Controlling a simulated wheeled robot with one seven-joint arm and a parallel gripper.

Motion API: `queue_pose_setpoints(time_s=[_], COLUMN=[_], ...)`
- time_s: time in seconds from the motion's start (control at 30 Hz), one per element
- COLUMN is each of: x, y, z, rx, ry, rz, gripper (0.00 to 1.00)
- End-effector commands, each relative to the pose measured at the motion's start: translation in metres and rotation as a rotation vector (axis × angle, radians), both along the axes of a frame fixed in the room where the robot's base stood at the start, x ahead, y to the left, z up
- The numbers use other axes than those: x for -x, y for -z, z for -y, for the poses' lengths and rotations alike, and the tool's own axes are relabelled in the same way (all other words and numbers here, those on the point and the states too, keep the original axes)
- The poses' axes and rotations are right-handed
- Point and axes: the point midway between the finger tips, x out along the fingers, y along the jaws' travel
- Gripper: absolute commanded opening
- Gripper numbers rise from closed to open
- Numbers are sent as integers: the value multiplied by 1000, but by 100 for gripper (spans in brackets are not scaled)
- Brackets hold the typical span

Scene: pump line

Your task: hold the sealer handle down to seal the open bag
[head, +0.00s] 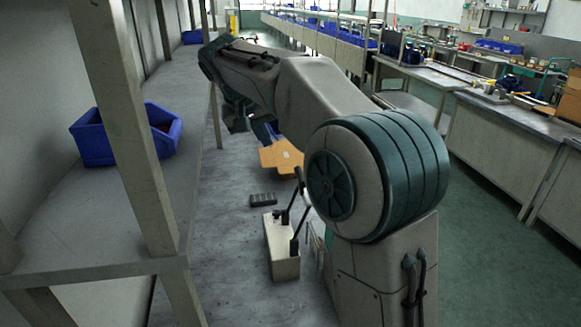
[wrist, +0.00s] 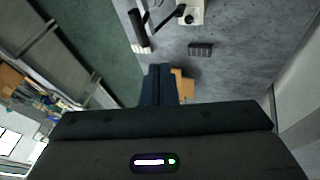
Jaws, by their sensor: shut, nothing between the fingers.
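A beige block-shaped machine (head: 281,250) with black levers (head: 298,208) stands on the grey surface in the head view; it looks like the sealer. Part of it shows at the top of the wrist view (wrist: 194,8), with a black lever (wrist: 167,19) beside it. The lever appears raised. My gripper (wrist: 158,84) is shut and empty, with its dark blue fingers apart from the machine. In the head view the gripper is partly hidden behind my arm. I cannot make out an open bag.
A dark ribbed block (head: 263,200) lies near the machine. An open cardboard box (head: 282,157) lies farther back, by my fingers. A blue bin (head: 128,137) sits on the left shelf, behind a grey post (head: 130,120). Benches (head: 500,145) line the right.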

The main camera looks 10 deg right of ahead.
Motion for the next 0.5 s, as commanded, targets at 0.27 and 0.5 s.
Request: queue_pose_setpoints(time_s=[0.27,0.5], x=[-1,-12], y=[3,35], z=[1,15], rx=[-1,0], ry=[0,2], rz=[0,-5], gripper=[0,0])
